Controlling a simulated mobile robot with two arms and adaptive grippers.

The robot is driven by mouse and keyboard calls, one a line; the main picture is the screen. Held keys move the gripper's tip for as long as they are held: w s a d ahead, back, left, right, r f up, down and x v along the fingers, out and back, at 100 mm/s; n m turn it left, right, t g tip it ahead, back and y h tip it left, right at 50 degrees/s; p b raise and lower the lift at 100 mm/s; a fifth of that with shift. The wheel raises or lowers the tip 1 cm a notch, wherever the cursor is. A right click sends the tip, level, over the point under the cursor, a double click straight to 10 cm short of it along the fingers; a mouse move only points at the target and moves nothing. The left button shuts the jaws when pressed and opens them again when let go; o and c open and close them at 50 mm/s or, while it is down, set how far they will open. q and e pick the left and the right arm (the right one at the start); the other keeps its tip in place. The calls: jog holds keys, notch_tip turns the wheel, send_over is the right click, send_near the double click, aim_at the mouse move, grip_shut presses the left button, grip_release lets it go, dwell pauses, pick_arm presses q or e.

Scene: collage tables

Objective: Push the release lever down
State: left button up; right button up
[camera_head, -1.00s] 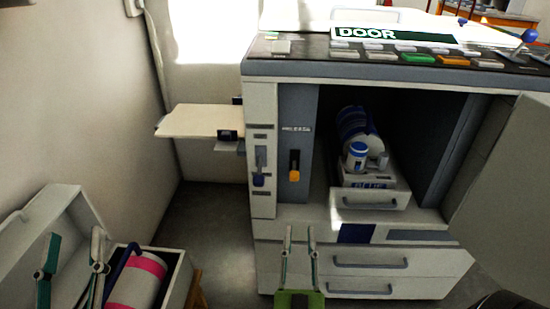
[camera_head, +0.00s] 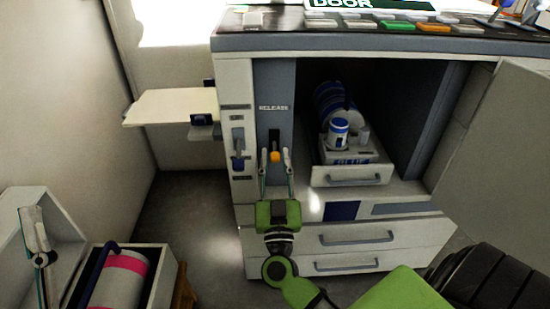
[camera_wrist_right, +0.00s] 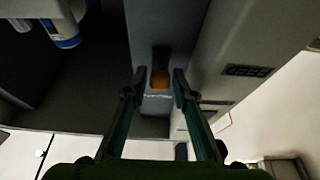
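The release lever (camera_head: 275,157) has an orange tip in a dark slot on a grey panel, under the word RELEASE. It also shows in the right wrist view (camera_wrist_right: 160,78). My right gripper (camera_head: 275,163) is open in front of this panel, its fingertips on either side of the orange tip. In the wrist view my right fingers (camera_wrist_right: 153,88) are apart with the lever between them; I cannot tell whether they touch it. My left gripper (camera_head: 38,240) is at the lower left edge, in front of a pale box; its finger opening is unclear.
A blue-handled lever (camera_head: 238,160) sits just left of the release panel. A side tray (camera_head: 170,106) sticks out left. The open bay holds a drawer (camera_head: 350,176) with a blue-and-white bottle (camera_head: 338,133). The open door (camera_head: 500,165) stands right. A box (camera_head: 150,270) holds a pink-banded roll.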

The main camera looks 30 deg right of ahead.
jog(key=shift+w+d+r, duration=0.2)
jog(key=shift+w+d, duration=0.05)
jog(key=shift+w, duration=0.15)
pick_arm(q)
jog(key=shift+s+r, duration=0.3)
pick_arm(e)
grip_shut()
